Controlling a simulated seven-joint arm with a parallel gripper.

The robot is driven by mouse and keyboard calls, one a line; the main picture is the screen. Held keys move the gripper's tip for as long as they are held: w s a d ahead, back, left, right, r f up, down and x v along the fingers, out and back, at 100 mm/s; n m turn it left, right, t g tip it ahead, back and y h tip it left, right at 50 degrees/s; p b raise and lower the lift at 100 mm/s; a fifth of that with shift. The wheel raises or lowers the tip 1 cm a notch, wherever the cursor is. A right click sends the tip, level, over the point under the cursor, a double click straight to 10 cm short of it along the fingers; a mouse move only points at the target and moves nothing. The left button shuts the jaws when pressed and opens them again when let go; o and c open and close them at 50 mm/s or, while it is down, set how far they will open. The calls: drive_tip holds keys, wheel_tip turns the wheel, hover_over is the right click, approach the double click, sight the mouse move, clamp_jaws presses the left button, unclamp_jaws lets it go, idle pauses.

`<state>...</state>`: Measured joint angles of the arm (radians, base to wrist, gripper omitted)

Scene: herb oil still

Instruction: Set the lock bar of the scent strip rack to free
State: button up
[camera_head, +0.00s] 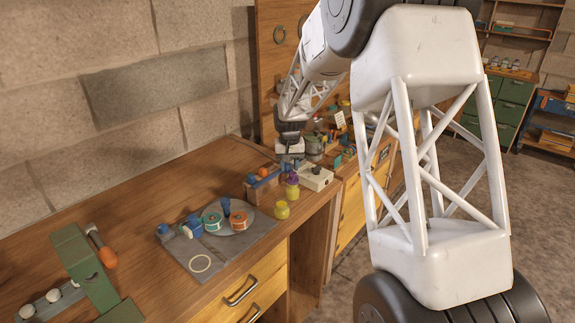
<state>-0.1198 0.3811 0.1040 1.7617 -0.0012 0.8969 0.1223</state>
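My white lattice arm reaches over the benches, and my gripper (290,139) points down over the far part of the bench, among small crowded items. Its fingers are too small and dark to tell whether they are open or shut, or whether they touch anything. I cannot pick out the scent strip rack or its lock bar with certainty. A cluster of small coloured pieces stands just right of my gripper, partly hidden by my arm. The lock bar's position cannot be read.
A grey mat (233,253) with a round plate and coloured spools lies on the wooden bench (130,210). A yellow jar (282,210) stands near its front edge. A green device (85,268) and orange-ended tool (107,257) are at left.

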drive_tip(key=shift+o, duration=1.1)
drive_tip(key=shift+a, duration=0.1)
drive_tip(key=shift+r, duration=3.9)
